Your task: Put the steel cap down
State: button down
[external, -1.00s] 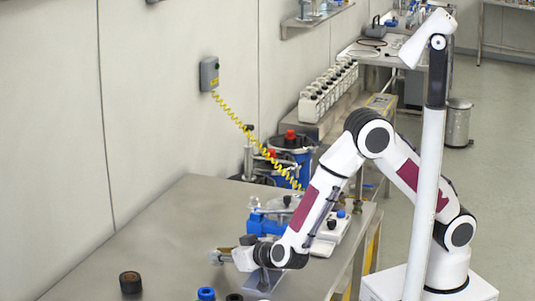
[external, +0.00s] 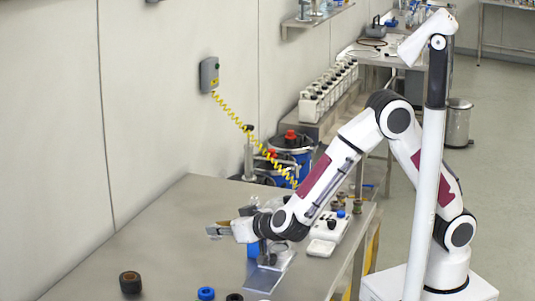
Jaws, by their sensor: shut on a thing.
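A black cap (external: 130,283), a blue ring (external: 206,294) and a dark ring (external: 234,297) lie at the front. A blue-and-steel fixture (external: 268,274) stands beneath my wrist. A white scale-like device (external: 328,238) sits to the right. The table's left and middle are clear.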

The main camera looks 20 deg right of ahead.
dwell(0.4)
jog(key=shift+w+d+f, duration=0.1)
jog(key=shift+w+d, duration=0.05)
jog(key=shift+w, duration=0.05)
jog(key=w+a, duration=1)
jog(key=w, duration=0.3)
jog(key=shift+w+r, duration=0.25)
jog(key=shift+w, duration=0.1)
jog(key=shift+a, duration=0.1)
jog(key=shift+f, duration=0.1)
jog(key=shift+f, duration=3.05)
